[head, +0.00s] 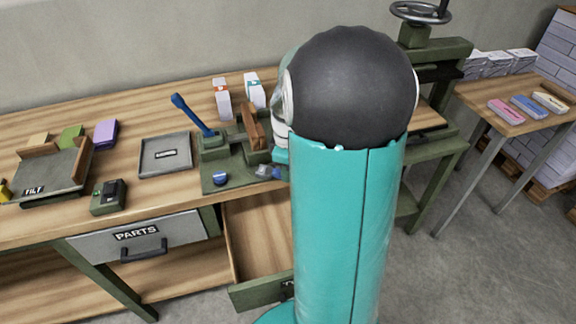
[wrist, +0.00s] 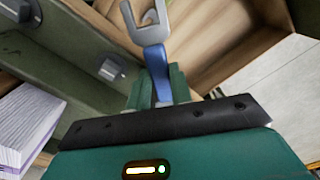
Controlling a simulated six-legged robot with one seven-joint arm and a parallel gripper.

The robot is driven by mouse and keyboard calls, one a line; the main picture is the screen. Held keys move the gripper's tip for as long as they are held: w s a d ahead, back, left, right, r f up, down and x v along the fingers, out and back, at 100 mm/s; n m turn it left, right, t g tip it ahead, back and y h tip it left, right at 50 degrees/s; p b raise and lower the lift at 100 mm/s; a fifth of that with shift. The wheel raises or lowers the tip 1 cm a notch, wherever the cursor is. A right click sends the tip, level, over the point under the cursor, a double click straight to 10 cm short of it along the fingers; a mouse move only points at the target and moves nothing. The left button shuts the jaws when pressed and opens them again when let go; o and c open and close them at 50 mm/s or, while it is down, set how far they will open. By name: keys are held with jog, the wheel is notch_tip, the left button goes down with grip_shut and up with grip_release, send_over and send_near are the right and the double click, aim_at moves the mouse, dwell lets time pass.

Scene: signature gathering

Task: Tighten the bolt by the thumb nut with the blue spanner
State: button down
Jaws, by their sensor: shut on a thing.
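The blue spanner (wrist: 158,62) has a grey open-ended jaw and points away from my gripper (wrist: 160,88), which is shut on its blue handle. In the head view, a small part of the spanner (head: 274,172) shows at the edge of my arm, low over the green fixture. A grey bolt head (wrist: 111,69) stands on the green fixture plate (wrist: 72,60) in the wrist view, left of the spanner jaw and apart from it. Another grey fastener (wrist: 18,10) sits at the upper left; I cannot tell if it is the thumb nut. My arm hides much of the fixture's right side.
A blue lever (head: 190,113) rises from the fixture, with a blue knob (head: 220,179) at its front. An open wooden drawer (head: 258,232) juts out below. A grey tray (head: 166,155) and a green box device (head: 108,197) lie left. A handwheel press (head: 421,12) stands right.

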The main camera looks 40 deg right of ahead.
jog(key=a+m, duration=0.7)
jog(key=m, duration=0.3)
jog(key=shift+m, duration=0.4)
dwell(0.9)
jog(key=shift+s+r, duration=0.1)
jog(key=shift+s, duration=0.05)
jog(key=shift+r, duration=0.15)
jog(key=shift+r, duration=2.1)
